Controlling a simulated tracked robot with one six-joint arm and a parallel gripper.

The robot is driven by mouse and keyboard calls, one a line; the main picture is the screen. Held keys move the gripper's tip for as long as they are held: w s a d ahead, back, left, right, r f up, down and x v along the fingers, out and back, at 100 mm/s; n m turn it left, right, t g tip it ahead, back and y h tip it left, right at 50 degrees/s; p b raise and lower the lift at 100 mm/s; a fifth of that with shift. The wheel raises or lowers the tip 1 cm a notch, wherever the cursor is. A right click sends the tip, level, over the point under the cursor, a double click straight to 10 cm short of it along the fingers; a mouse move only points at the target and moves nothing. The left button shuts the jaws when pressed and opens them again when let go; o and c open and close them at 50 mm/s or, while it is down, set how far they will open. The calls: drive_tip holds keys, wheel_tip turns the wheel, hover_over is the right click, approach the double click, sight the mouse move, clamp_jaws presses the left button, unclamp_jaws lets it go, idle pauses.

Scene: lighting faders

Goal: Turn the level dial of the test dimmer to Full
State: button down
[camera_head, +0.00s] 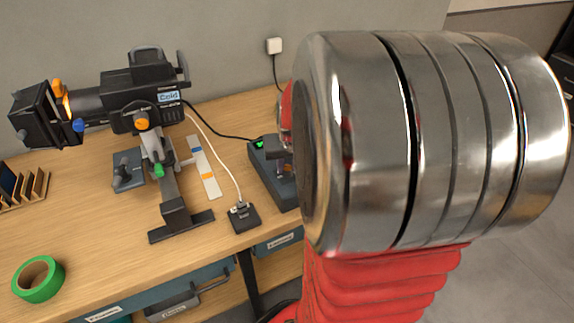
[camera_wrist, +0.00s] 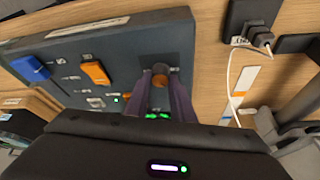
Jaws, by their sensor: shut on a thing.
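The test dimmer is a dark grey box with a sloped panel; in the wrist view its panel (camera_wrist: 115,60) fills the upper left. In the head view the dimmer (camera_head: 278,185) stands on the bench, partly hidden by my arm. My gripper (camera_wrist: 164,75) is shut on the dial, one finger on each side. The dial's pointer and scale marks are hidden or too small to read. A green display (camera_wrist: 158,116) glows near my fingers; its text is unreadable.
A blue slider (camera_wrist: 30,68) and an orange slider (camera_wrist: 95,72) sit on the panel beside my fingers. A stage lamp (camera_head: 130,100) on a stand, a black plug block (camera_head: 243,217), a white strip (camera_head: 204,168) and green tape (camera_head: 38,279) are on the bench.

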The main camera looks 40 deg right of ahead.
drive_tip(key=shift+w+a+m+g+h, duration=0.15)
drive_tip(key=shift+m+g+h, duration=0.3)
drive_tip(key=shift+m, duration=1.15)
drive_tip(key=shift+w+a+m+g+h, duration=0.1)
drive_tip(key=shift+m+g+h, duration=0.3)
drive_tip(key=shift+m, duration=1.2)
drive_tip(key=m+g, duration=0.2)
drive_tip(key=m, duration=0.3)
drive_tip(key=shift+w+f+m, duration=0.1)
drive_tip(key=shift+w+m, duration=0.05)
drive_tip(key=shift+m, duration=0.15)
drive_tip(key=m+g, duration=0.1)
drive_tip(key=m, duration=0.1)
drive_tip(key=m+g, duration=0.1)
drive_tip(key=m, duration=0.2)
drive_tip(key=shift+w+m+y, duration=0.2)
drive_tip(key=shift+m+y, duration=0.05)
drive_tip(key=shift+m, duration=0.05)
drive_tip(key=m+g, duration=0.1)
drive_tip(key=m, duration=0.2)
drive_tip(key=m+g+y, duration=0.1)
drive_tip(key=m, duration=0.2)
drive_tip(key=shift+w+d+y, duration=0.15)
drive_tip(key=shift+d+y, duration=0.05)
drive_tip(key=shift+y, duration=0.1)
drive_tip(key=c, duration=1.5)
unclamp_jaws()
drive_tip(key=shift+c, duration=0.2)
drive_tip(key=shift+r, duration=0.2)
